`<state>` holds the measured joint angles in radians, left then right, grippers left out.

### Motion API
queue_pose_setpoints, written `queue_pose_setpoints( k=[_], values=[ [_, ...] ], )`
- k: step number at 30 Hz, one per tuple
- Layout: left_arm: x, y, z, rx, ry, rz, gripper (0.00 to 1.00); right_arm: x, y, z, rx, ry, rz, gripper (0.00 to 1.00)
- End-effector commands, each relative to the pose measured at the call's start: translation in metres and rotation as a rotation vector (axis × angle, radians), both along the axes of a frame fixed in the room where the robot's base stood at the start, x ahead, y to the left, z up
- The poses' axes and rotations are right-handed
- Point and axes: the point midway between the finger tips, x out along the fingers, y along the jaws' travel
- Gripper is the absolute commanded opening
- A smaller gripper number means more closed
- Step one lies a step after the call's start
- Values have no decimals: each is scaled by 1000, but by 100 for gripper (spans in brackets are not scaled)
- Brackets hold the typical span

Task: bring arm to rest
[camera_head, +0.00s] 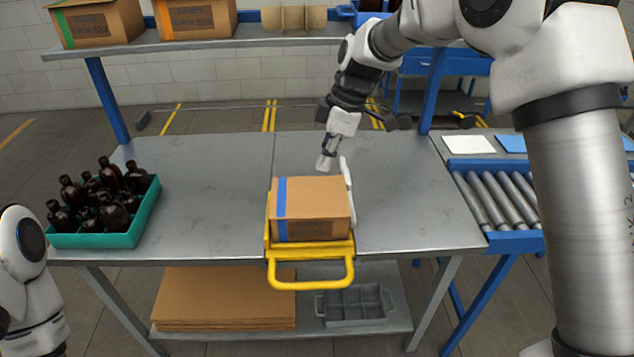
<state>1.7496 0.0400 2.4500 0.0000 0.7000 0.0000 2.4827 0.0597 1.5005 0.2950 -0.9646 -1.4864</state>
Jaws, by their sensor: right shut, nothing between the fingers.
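My right arm comes in from the right and reaches over the table. My right gripper (327,160) is shut and empty, just above and behind a cardboard box (310,209). The box is closed, has a blue stripe, and sits on a yellow carrier with a handle (311,279) at the table's front edge. A white upright piece (347,188) stands at the box's right side. My left arm shows only in part at the lower left edge; its gripper is out of view. A teal crate (98,240) with several amber bottles (115,215) stands at the table's left.
The grey table (215,180) is bare between crate and box, and right of the box. A shelf (190,42) with boxes (97,20) spans the back. A roller conveyor (490,198) adjoins at right. Flat cardboard (225,298) and a grey divided tray (352,306) lie below.

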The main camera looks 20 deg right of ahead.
Motion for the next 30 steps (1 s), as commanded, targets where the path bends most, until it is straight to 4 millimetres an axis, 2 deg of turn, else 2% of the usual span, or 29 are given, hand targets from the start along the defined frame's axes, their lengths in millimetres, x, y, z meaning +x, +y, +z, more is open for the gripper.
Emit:
queue_pose_setpoints(
  k=[4, 7, 8, 11, 14, 15, 17, 18, 20, 21, 23, 24, 27, 29, 30],
  values=[
    [0, 0, -1, 0, 0, 0, 0, -1, -2, 7, -1, 1, 0, 0],
    [0, 0, -1, 0, -1, 0, 0, -2, -2, -2, -1, 18, 0, 0],
    [0, 0, -1, 0, -1, 0, 0, -4, -2, -10, -1, 33, 0, 0],
    [0, 0, -2, 0, -1, 0, 0, -15, -1, -61, -2, 130, 2, 0],
    [0, 0, -2, 0, 0, 0, 0, -58, 0, -130, -7, 303, 11, 0],
    [0, 0, -2, 0, -1, 0, 0, -81, 0, -160, -16, 370, 14, 0],
    [0, 0, -2, 0, -1, 0, 0, -117, -3, -203, -41, 453, 2, 0],
    [0, 0, -2, 0, -1, 0, 0, -142, -5, -230, -66, 502, -21, 0],
    [0, 0, -2, 0, -1, 0, 0, -182, -10, -268, -112, 564, -72, 0],
    [0, 0, -2, 0, -1, 0, 0, -211, -14, -290, -150, 599, -117, 0],
    [0, 0, -2, 0, -1, 0, 0, -257, -20, -320, -214, 640, -198, 0],
    [0, 0, -2, 0, 0, 0, 0, -290, -24, -338, -261, 657, -267, 0],
    [0, 0, -2, 0, 0, 0, 0, -367, -34, -364, -372, 631, -500, 0],
    [0, 0, -2, 0, 0, 0, 0, -390, -38, -367, -397, 564, -666, 0],
    [0, 0, -2, 0, 0, 0, 0, -392, -38, -366, -391, 502, -780, 0]
  ],
)
